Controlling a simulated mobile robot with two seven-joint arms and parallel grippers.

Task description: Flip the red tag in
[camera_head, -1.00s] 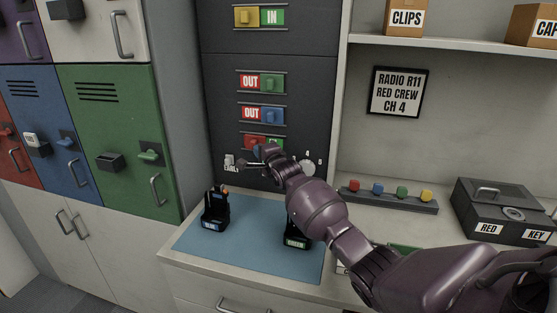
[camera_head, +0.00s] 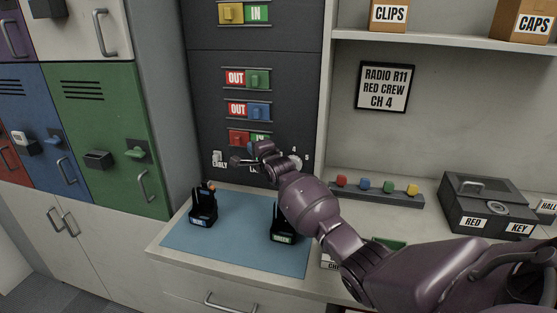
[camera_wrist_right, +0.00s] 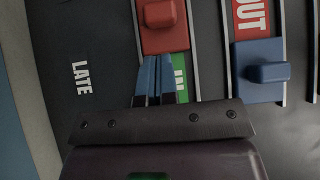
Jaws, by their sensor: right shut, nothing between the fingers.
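The red tag (camera_head: 239,138) is at the left end of its rail on the dark panel, with part of the green IN label (camera_head: 262,137) showing to its right. In the right wrist view the red tag (camera_wrist_right: 163,27) is at the top, just beyond my fingertips. My right gripper (camera_head: 254,148) is shut and empty in front of the IN label. Its blue-grey fingers (camera_wrist_right: 154,78) partly cover the label (camera_wrist_right: 179,77) and end at the tag's edge; whether they touch is unclear. My left gripper is not in view.
Above are the blue tag (camera_head: 258,111) and green tag (camera_head: 258,79), both beside OUT labels, and a yellow tag (camera_head: 231,13) beside IN. Two radios (camera_head: 203,208) (camera_head: 283,222) stand on the blue mat (camera_head: 240,245) below. A dark box (camera_head: 488,205) sits at right.

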